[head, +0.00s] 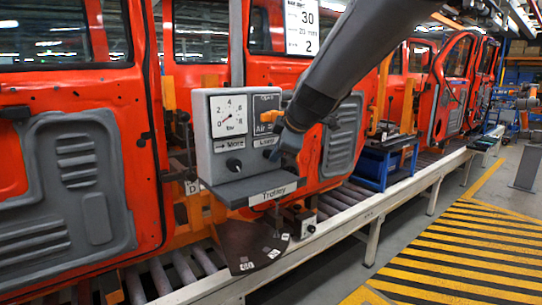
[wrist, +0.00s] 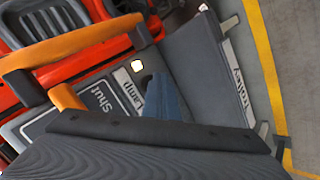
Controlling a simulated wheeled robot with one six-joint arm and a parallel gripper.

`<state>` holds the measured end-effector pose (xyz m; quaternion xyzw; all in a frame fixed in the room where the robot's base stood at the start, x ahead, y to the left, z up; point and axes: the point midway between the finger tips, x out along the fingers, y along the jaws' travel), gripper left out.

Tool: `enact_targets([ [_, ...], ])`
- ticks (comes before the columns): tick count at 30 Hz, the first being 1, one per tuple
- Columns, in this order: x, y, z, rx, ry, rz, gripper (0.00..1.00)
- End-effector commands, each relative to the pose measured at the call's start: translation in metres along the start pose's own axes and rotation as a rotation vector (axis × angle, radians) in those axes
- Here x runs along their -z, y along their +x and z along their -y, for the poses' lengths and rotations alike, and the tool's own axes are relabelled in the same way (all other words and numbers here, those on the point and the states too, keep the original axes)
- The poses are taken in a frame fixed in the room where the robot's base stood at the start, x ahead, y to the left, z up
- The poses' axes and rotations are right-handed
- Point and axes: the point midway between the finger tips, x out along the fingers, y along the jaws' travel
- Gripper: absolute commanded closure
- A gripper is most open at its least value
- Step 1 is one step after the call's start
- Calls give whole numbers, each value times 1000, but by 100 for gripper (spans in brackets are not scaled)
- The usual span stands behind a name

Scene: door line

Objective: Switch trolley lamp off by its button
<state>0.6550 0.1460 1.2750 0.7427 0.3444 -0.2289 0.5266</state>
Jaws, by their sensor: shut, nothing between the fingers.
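The trolley's grey control box (head: 205,150) faces me in the head view, with a "Lamp" label (head: 264,142) at its right. My gripper (head: 284,150) is shut and empty, its blue fingers close in front of the box's right side. In the wrist view the fingers (wrist: 158,88) point at the panel just beside the "Lamp" label (wrist: 127,88). The lamp button itself is hidden or not clear behind the fingers. I cannot tell whether the fingertips touch it.
The box has a pressure gauge (head: 229,116), an orange air handle (head: 264,118) and a black knob (head: 234,164) under "More". A grey shelf marked "Trolley" (head: 250,188) juts out below. Red doors (head: 65,150) stand behind, over a roller conveyor (head: 210,292). The striped floor (head: 460,245) at right is clear.

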Motion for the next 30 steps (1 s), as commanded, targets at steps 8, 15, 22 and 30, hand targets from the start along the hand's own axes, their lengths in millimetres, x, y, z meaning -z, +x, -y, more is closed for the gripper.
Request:
enact_targets([
  [8,0,0,0,0,0,0,100],
  [15,0,0,0,0,0,0,100],
  [22,4,5,-2,0,0,-1,100],
  [30,5,6,-4,0,-1,0,100],
])
